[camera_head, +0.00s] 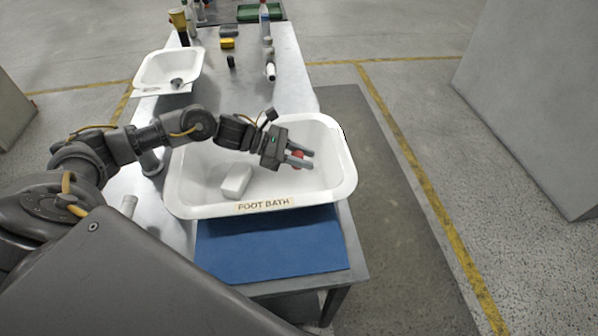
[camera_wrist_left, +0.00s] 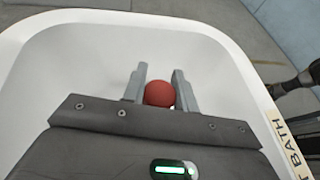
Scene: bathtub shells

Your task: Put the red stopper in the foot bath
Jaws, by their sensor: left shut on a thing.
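The red stopper (camera_head: 298,158) is between the fingertips of my left gripper (camera_head: 303,159), which is shut on it. In the left wrist view the red stopper (camera_wrist_left: 159,94) shows as a round red shape between the two grey fingers. The white foot bath (camera_head: 340,185) stands on the near part of the table, with the words FOOT BATH on its near rim. My left gripper is over the basin, toward its right side. I cannot tell whether the stopper touches the basin floor. My right gripper is in neither view.
A white block (camera_head: 236,180) lies inside the foot bath, left of my gripper. A blue mat (camera_head: 270,245) lies in front of the bath. A smaller white basin (camera_head: 168,68) stands at the back left. Several bottles and small items stand at the table's far end.

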